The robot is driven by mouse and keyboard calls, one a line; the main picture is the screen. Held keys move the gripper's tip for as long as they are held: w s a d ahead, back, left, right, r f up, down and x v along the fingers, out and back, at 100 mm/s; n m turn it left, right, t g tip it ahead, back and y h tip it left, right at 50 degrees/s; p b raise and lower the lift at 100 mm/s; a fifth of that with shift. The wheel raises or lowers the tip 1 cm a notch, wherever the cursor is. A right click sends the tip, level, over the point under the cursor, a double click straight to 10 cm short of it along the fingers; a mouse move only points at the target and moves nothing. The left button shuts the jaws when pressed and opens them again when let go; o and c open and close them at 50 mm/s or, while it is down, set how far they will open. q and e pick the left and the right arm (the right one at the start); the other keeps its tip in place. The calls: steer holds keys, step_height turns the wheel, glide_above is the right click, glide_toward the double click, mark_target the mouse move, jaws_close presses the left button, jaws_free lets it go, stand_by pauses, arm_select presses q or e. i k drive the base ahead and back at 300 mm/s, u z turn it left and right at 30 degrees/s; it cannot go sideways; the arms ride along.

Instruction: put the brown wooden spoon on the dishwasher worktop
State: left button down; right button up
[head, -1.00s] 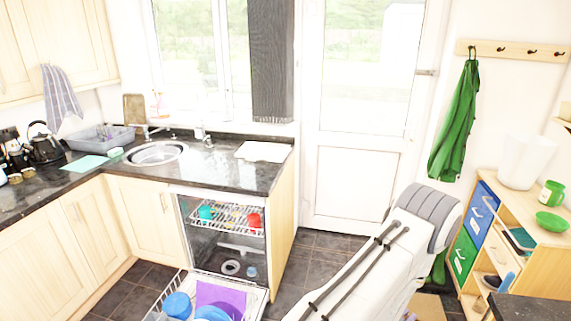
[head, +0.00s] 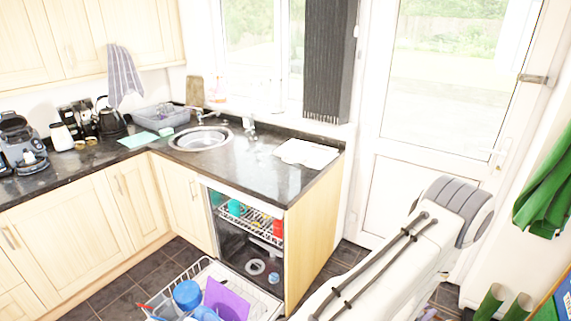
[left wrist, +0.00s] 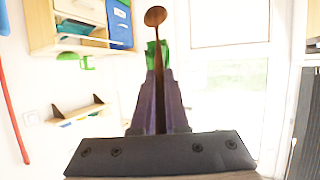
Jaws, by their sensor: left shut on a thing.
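The brown wooden spoon (left wrist: 155,17) shows in the left wrist view, its round bowl out past the fingertips. My left gripper (left wrist: 159,85) is shut on its handle. In the head view I cannot make out the spoon or the gripper's fingers; a large white arm link of mine fills the lower right. The dark granite worktop (head: 262,171) above the open dishwasher (head: 245,247) lies left of that link. A white board (head: 306,153) lies on its right part. My right gripper is not in view.
The sink (head: 201,138) and a grey dish rack (head: 158,117) are left of that worktop stretch. The dishwasher's lower rack (head: 205,272) is pulled out with blue and purple dishes. A green cloth (head: 548,190) hangs at the right. Bare worktop shows in front of the board.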

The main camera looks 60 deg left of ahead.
mark_target(287, 184)
steer(key=u, duration=0.8)
steer(key=i, duration=0.75)
steer(key=u, duration=0.9)
